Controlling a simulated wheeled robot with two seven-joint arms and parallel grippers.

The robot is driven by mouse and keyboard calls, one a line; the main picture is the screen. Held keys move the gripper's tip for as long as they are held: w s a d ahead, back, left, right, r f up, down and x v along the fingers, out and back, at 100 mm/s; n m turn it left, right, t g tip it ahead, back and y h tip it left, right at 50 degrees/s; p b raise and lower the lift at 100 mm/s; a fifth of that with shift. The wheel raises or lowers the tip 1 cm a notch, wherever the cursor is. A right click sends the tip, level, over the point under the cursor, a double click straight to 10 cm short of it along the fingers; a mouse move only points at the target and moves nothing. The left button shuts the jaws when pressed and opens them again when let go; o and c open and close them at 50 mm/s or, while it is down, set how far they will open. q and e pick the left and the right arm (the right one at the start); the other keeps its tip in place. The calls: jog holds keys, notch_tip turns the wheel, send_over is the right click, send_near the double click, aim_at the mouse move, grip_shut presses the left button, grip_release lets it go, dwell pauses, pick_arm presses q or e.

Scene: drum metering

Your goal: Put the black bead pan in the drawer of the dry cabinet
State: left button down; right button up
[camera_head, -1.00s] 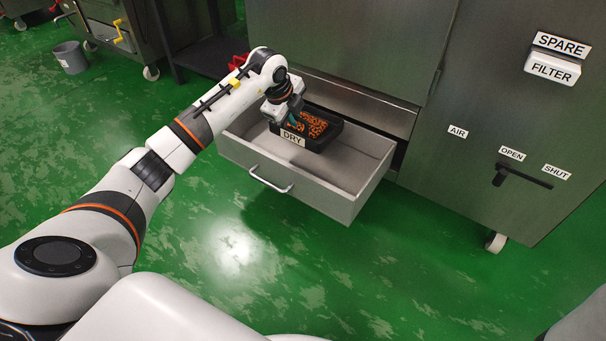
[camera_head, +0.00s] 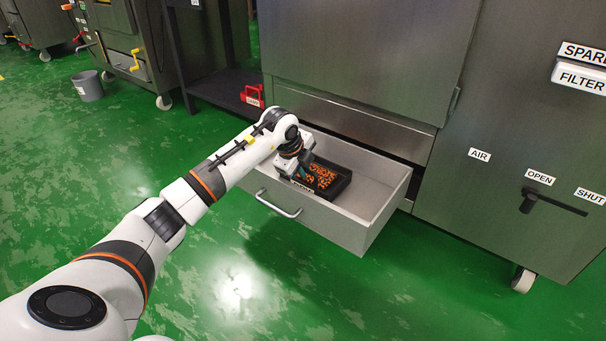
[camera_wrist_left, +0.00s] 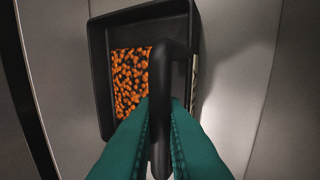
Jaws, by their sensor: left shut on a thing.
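The black bead pan (camera_head: 338,184), holding orange beads, is inside the open grey drawer (camera_head: 385,211) of the steel dry cabinet (camera_head: 365,45). In the head view the pan sits low, below the drawer's rim; I cannot tell whether it touches the floor. My left gripper (camera_head: 303,170) is over the pan's left part. In the left wrist view my left gripper's green fingers (camera_wrist_left: 160,135) are shut on the black handle bar of the pan (camera_wrist_left: 101,60). The label on the pan's front is partly hidden by the drawer front. My right gripper is not in view.
The drawer's front handle (camera_head: 278,205) faces the open green floor. A dark shelf (camera_head: 222,88) with a red item (camera_head: 252,96) stands left of the cabinet. A lever (camera_head: 545,201) is on the cabinet's right panel. A grey bin (camera_head: 88,86) is far left.

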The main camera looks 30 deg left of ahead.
pick_arm(q)
jog(key=c, duration=1.5)
grip_release()
jog(key=shift+s+r, duration=0.1)
jog(key=shift+r, duration=0.05)
